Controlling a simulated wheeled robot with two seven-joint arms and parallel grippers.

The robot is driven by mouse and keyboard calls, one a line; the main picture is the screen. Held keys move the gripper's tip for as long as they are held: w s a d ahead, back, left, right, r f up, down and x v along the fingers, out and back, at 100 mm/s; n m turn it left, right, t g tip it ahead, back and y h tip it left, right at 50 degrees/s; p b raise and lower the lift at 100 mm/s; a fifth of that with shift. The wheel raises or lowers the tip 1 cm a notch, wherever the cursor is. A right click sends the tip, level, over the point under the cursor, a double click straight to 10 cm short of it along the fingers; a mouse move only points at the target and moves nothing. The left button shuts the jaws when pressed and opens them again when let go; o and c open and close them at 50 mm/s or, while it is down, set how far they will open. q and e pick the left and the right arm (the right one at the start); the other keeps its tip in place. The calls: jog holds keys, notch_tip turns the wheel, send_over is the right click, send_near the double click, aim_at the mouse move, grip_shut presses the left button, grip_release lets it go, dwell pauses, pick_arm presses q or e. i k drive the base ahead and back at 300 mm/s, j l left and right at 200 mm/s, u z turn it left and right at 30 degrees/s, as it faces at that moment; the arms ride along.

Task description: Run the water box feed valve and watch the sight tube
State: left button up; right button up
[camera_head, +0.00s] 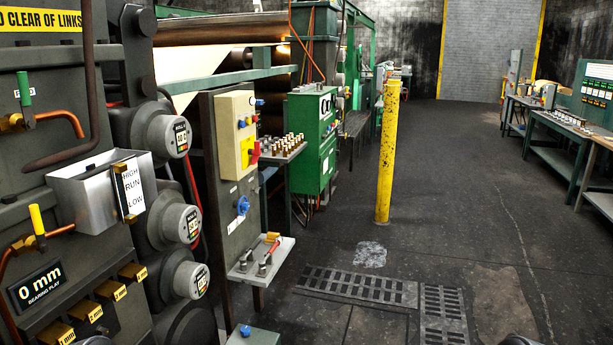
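The water box (85,200) is a bare metal box on the dark machine at the left. On its front is an upright sight tube (127,192) with brass ends, beside a plate (137,185) marked HIGH, RUN and LOW. The tube looks dark; I cannot make out a water level. A green-handled valve (25,90) sits on a copper pipe above the box. A yellow-handled valve (37,220) sits on another copper pipe below it. Both handles stand roughly upright. I cannot tell which is the feed valve.
Round gauges (180,137) stick out right of the box. A "0 mm bearing play" sign (37,288) and brass tags hang below. A control panel (237,135), a shelf with fittings (262,258) and a yellow post (388,150) stand further right.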

aim_at(29, 123)
jog(key=u, duration=1.3)
jog(key=i+l, duration=0.1)
jog(key=l, duration=0.3)
jog(key=i+l, duration=0.1)
jog(key=l, duration=0.35)
jog(key=i+l, duration=0.1)
jog(key=l, duration=0.7)
jog(key=i+l, duration=0.15)
jog(key=l, duration=0.3)
jog(key=u, duration=1.25)
